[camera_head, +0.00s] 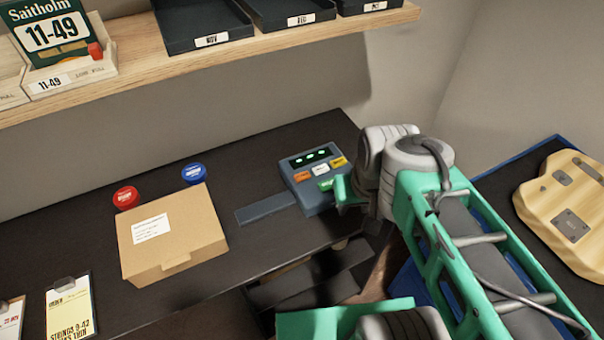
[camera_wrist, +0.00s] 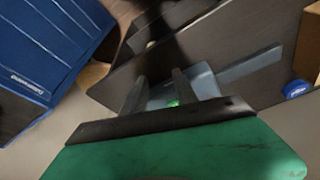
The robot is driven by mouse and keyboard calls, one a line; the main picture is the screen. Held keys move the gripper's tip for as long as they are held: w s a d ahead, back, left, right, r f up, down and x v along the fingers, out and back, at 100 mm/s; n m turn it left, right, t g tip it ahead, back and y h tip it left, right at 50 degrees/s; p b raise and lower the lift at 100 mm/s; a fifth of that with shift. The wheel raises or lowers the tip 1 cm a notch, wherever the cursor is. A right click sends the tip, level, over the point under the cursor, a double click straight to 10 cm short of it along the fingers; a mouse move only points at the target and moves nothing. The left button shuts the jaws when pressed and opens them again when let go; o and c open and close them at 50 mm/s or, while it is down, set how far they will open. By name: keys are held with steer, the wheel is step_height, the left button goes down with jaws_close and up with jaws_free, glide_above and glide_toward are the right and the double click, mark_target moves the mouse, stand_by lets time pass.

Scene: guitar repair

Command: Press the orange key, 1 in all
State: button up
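A blue-grey keypad device (camera_head: 292,186) with a dark display stands on the black bench. Its orange key (camera_head: 302,176) is at the left of the upper row, beside a white key (camera_head: 320,168) and a yellow key (camera_head: 338,161). A green key (camera_head: 325,184) sits below them. My gripper (camera_wrist: 158,82) is at the device's right side in the head view, its fingertips not clearly seen there. In the wrist view its two fingers stand apart with nothing held between them. The device (camera_wrist: 200,82) shows partly behind them with a green spot; the orange key cannot be made out there.
A flat grey bar (camera_head: 266,207) lies left of the device. A cardboard box (camera_head: 172,238), a red disc (camera_head: 126,197) and a blue disc (camera_head: 194,174) are further left. A wooden shelf (camera_head: 150,65) with dark trays overhangs the back. A guitar body (camera_head: 565,205) lies right.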

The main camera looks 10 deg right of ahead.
jaws_close()
stand_by(1.0)
